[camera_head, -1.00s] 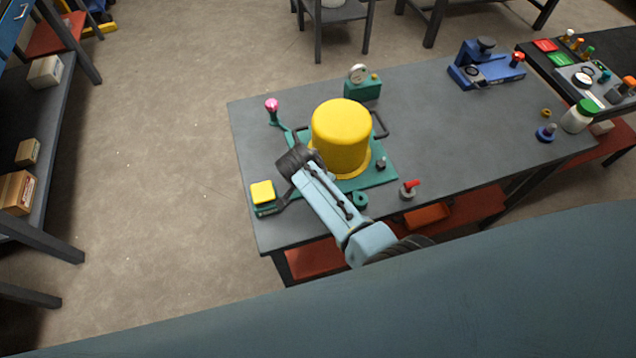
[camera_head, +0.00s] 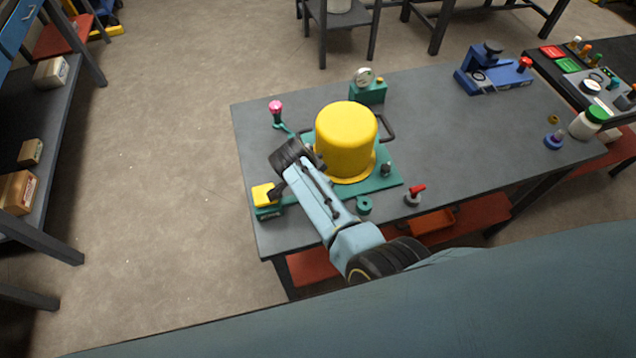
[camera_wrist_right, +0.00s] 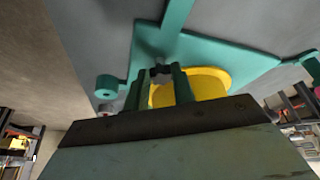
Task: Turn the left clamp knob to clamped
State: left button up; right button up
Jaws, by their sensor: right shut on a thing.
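A yellow dome-shaped housing (camera_head: 346,140) stands on a teal base plate (camera_head: 378,184) on the grey workbench. My right gripper (camera_wrist_right: 162,76) is at the left side of the housing. In the right wrist view its fingers are shut on a small dark knob (camera_wrist_right: 160,69), which appears to be the left clamp knob, beside the yellow housing (camera_wrist_right: 207,83). In the head view my wrist and gripper hide this knob, and I cannot read its turned position. A second dark clamp knob (camera_head: 386,169) stands at the right of the plate. My left gripper is not in view.
A teal stand with a pink ball (camera_head: 276,107), a gauge block (camera_head: 368,91), a yellow-topped teal box (camera_head: 264,196) and a red-handled part (camera_head: 414,194) surround the plate. A blue fixture (camera_head: 490,72) stands farther right. The bench's middle right is clear.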

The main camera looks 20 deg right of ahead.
jog(key=o, duration=1)
notch_tip(320, 180, up, 10)
jog(key=p, duration=0.7)
jog(key=shift+p, duration=0.3)
